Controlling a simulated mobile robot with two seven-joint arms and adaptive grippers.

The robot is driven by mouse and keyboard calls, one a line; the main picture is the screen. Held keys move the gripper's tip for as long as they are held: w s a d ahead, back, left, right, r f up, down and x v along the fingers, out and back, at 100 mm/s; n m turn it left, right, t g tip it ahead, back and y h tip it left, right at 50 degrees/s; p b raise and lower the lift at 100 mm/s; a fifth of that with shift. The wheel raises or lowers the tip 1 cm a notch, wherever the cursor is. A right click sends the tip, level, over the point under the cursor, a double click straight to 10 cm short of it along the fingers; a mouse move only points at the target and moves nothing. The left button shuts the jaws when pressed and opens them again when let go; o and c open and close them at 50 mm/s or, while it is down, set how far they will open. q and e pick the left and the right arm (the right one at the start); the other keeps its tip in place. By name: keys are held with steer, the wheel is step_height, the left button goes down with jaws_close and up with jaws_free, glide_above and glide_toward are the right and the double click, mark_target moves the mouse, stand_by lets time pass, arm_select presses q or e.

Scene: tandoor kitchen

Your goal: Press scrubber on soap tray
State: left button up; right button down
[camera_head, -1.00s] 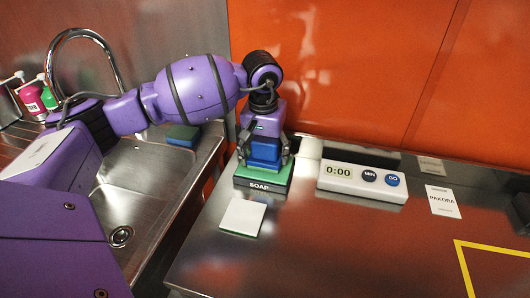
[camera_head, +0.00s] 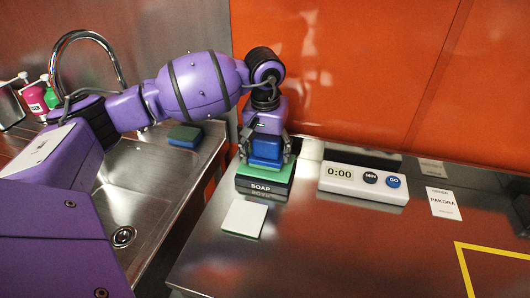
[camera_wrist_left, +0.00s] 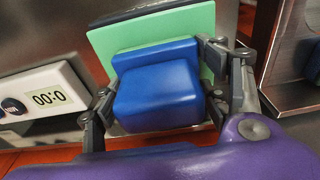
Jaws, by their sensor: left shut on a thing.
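The scrubber is a blue block (camera_head: 265,150) with a wider blue base. My left gripper (camera_head: 267,157) points down and is shut on it, one finger on each side. The soap tray (camera_head: 262,187) is dark with a white SOAP label on its front. A green slab (camera_head: 280,177) lies on top of it, directly under the scrubber. In the left wrist view the scrubber (camera_wrist_left: 158,95) sits over the green slab (camera_wrist_left: 105,42), which reaches out past it. Whether the two touch is hard to tell. My right gripper is out of view.
A white timer (camera_head: 363,184) reading 0:00 stands right of the tray. A pale square tile (camera_head: 244,218) lies in front. A green-and-blue sponge (camera_head: 185,135) lies by the sink (camera_head: 140,200). An orange wall (camera_head: 380,80) rises behind. The counter's front middle is free.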

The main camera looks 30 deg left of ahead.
arm_select(q)
steer(key=shift+r+p, duration=0.9)
steer(key=shift+r, duration=2.05)
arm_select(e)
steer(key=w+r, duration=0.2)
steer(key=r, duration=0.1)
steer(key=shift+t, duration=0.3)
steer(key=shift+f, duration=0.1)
